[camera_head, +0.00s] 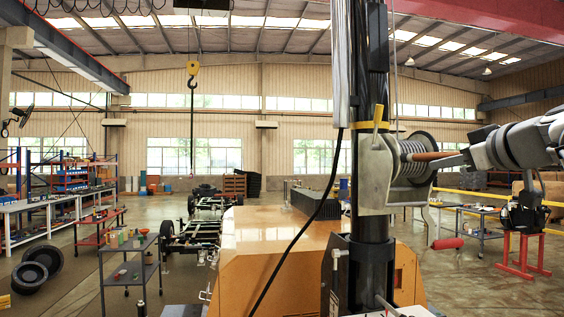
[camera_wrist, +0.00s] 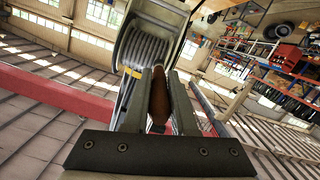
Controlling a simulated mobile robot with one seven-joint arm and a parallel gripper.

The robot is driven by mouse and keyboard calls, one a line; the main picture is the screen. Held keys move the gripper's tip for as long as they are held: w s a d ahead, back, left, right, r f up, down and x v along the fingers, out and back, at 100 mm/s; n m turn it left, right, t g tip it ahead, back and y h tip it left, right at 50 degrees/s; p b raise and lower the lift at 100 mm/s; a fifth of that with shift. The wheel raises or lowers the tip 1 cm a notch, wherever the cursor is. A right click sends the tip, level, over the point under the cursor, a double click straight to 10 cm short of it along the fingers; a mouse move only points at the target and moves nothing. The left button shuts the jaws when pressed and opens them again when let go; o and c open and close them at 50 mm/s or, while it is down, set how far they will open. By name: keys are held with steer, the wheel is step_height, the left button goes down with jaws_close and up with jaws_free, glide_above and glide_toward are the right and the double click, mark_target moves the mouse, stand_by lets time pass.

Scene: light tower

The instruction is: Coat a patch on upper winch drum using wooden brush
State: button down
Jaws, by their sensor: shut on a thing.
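The winch drum (camera_head: 412,160), wound with grey cable, sits on the right side of the dark mast (camera_head: 372,220). It also shows in the wrist view (camera_wrist: 148,52), just beyond my fingers. My gripper (camera_head: 467,157) comes in from the right and is shut on the wooden brush (camera_head: 432,156), a brown handle pointing left at the drum. In the wrist view the brush (camera_wrist: 159,103) lies between the two fingers of my gripper (camera_wrist: 168,100). Its far end overlaps the drum in the head view; I cannot tell whether it touches. The bristles and any coating are not clear.
A grey winch bracket (camera_head: 376,182) and a crank with a red handle (camera_head: 446,243) are close to the drum. A yellow lever (camera_head: 377,119) is at upper left of it. The orange housing (camera_head: 262,250) stands below. A cart (camera_head: 131,263) with small items is at left.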

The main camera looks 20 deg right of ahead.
steer(key=d+p, duration=0.4)
steer(key=d, duration=0.3)
steer(key=shift+s+d+p, duration=0.3)
steer(key=shift+s+p, duration=0.05)
stand_by(0.4)
steer(key=shift+f, duration=0.1)
steer(key=shift+w+a+b, duration=0.25)
steer(key=shift+a+b, duration=1.65)
steer(key=shift+a, duration=0.05)
steer(key=shift+w+a+b, duration=0.2)
steer(key=shift+a+b, duration=1.65)
steer(key=shift+a, duration=0.05)
steer(key=shift+s, duration=0.1)
